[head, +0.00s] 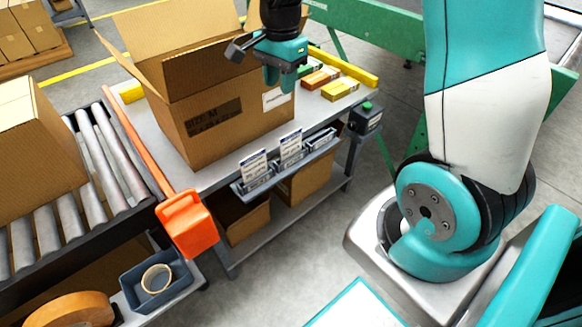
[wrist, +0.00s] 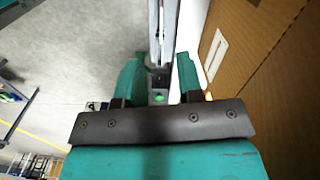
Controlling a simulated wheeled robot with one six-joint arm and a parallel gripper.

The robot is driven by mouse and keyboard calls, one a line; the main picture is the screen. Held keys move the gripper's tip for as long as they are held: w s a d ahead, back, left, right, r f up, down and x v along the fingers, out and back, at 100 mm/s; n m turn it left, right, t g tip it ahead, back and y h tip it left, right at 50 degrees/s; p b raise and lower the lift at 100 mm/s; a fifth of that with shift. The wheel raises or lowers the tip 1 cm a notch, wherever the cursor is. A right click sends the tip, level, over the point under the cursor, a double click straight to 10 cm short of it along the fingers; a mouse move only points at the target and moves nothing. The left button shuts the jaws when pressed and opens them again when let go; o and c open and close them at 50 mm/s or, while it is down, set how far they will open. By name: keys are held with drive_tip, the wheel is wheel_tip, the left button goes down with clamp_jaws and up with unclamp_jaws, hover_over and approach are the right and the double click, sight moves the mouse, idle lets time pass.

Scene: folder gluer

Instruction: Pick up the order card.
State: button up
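Two white printed cards stand upright in a grey slotted rack (head: 284,168) on the table's front edge. One card (head: 254,165) is in the left slot and the other card (head: 291,147) is in the middle one. I cannot tell which is the order card, and their print is too small to read. The right slot shows no tall card. My gripper (head: 283,88) points down beside the right side of the big carton, above and behind the rack. In the wrist view my gripper (wrist: 159,78) has its fingers apart with nothing held between them.
An open carton (head: 205,125) with raised flaps fills the table's middle; its wall also shows close on the right in the wrist view (wrist: 265,65). Small coloured boxes (head: 338,90) lie behind. A green-button box (head: 366,117) sits at the right corner. A roller conveyor (head: 100,165) is left.

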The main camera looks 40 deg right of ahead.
wheel_tip(320, 180, down, 4)
drive_tip(key=w+d+r+m, duration=0.1)
drive_tip(key=d+m, duration=0.1)
drive_tip(key=d, duration=0.1)
drive_tip(key=b, duration=0.3)
hover_over(291, 142)
drive_tip(key=f, duration=1.1)
drive_tip(key=shift+w+a+f, duration=0.2)
drive_tip(key=shift+a+f, duration=0.05)
drive_tip(key=shift+f, duration=0.05)
drive_tip(key=shift+s+d+f+b, duration=0.1)
drive_tip(key=shift+f+b, duration=0.1)
drive_tip(key=shift+f, duration=0.75)
drive_tip(key=shift+w+d+f+b, duration=0.1)
drive_tip(key=shift+f+b, duration=0.1)
drive_tip(key=shift+f, duration=0.75)
drive_tip(key=shift+s+d+f+b, duration=0.1)
drive_tip(key=shift+f+b, duration=0.1)
drive_tip(key=shift+f, duration=0.75)
clamp_jaws()
